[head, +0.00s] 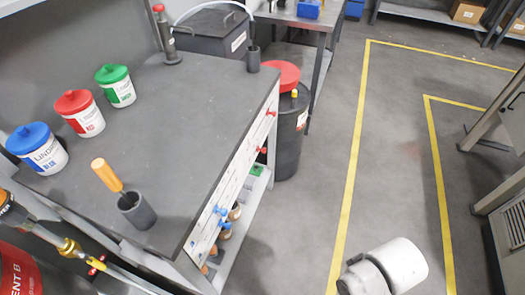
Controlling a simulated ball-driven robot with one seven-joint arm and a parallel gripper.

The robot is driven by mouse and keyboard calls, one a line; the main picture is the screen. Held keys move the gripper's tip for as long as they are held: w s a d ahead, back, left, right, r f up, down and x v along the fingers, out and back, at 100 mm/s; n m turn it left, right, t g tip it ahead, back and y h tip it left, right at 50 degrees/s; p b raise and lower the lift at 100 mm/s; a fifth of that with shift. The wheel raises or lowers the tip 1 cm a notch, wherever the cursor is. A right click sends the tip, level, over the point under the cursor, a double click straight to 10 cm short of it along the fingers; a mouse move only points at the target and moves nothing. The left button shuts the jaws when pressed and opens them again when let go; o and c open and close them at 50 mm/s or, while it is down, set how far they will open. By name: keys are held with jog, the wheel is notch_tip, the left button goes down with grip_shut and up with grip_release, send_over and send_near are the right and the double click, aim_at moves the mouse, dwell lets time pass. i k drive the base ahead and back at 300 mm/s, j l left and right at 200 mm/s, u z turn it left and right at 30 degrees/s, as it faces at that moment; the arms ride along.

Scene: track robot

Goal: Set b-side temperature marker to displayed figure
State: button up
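No temperature display or figure can be read in the head view. A white panel (236,185) runs along the right side of the grey bench, seen at a steep angle. It carries red pieces (262,150) toward its far end and blue pieces (221,210) toward its near end. The panel's print is too small to read, and I cannot tell which piece is the b-side temperature marker. A red drum (20,272) lettered "ENT B" is cut off at the lower left. My gripper is not in view; a white part of my arm shows at the bottom right.
The grey bench top (180,130) holds blue (37,148), red (79,113) and green (116,86) lidded tubs, and an orange-handled tool in a dark cup (137,211). A dark drum (289,140) stands beyond the bench. Yellow-lined floor (390,150) to the right is clear.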

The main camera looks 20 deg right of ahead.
aim_at(264, 150)
jog(key=u, duration=0.4)
jog(key=j+u, duration=0.1)
jog(key=u, duration=1.1)
jog(key=i+u, duration=0.1)
jog(key=u, duration=0.3)
jog(key=z, duration=2.1)
jog(key=i+l+u, duration=0.1)
jog(key=l, duration=0.25)
jog(key=i+l+u, duration=0.1)
jog(key=l, duration=0.25)
jog(key=i+l+u, duration=0.1)
jog(key=i+l, duration=0.15)
jog(key=i+l+u, duration=0.1)
jog(key=l, duration=0.35)
